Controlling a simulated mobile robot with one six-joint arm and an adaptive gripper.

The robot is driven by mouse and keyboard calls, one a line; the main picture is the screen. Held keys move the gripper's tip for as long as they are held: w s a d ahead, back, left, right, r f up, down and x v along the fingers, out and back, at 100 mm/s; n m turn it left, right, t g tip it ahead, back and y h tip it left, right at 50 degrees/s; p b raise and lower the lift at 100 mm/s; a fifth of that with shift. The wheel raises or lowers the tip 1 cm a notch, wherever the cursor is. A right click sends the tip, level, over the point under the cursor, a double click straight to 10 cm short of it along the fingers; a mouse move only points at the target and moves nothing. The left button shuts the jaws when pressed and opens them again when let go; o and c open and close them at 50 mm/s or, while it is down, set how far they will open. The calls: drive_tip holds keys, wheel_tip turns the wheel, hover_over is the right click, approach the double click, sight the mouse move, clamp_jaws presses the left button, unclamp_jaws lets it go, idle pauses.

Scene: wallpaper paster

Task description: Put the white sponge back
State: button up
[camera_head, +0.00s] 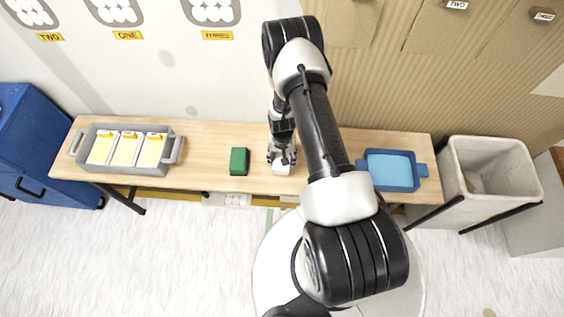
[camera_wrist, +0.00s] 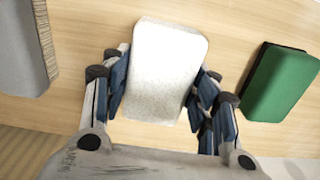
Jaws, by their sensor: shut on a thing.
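The white sponge (camera_wrist: 166,72) is between the two fingers of my gripper (camera_wrist: 165,90) in the wrist view, and the gripper is shut on it. In the head view the sponge (camera_head: 282,169) shows as a small white block below my gripper (camera_head: 281,158), over the middle of the wooden table. Most of it is covered by the gripper there. I cannot tell whether the sponge touches the table top. A green sponge (camera_head: 239,161) lies on the table just left of my gripper. It also shows at the right of the wrist view (camera_wrist: 279,84).
A grey tray (camera_head: 150,170) with several yellow-and-white packs stands at the table's left. A blue tray (camera_head: 421,171) holding light blue liquid or lining is at the right. A pale bin (camera_head: 490,150) stands beyond the right end, a blue cabinet (camera_head: 35,140) at the left. The wooden table (camera_head: 205,150) is clear between the grey tray and green sponge.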

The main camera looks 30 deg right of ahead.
wheel_tip(320, 180, down, 3)
drive_tip(key=shift+r+b, duration=0.1)
drive_tip(key=shift+b, duration=0.3)
drive_tip(key=o, duration=1.1)
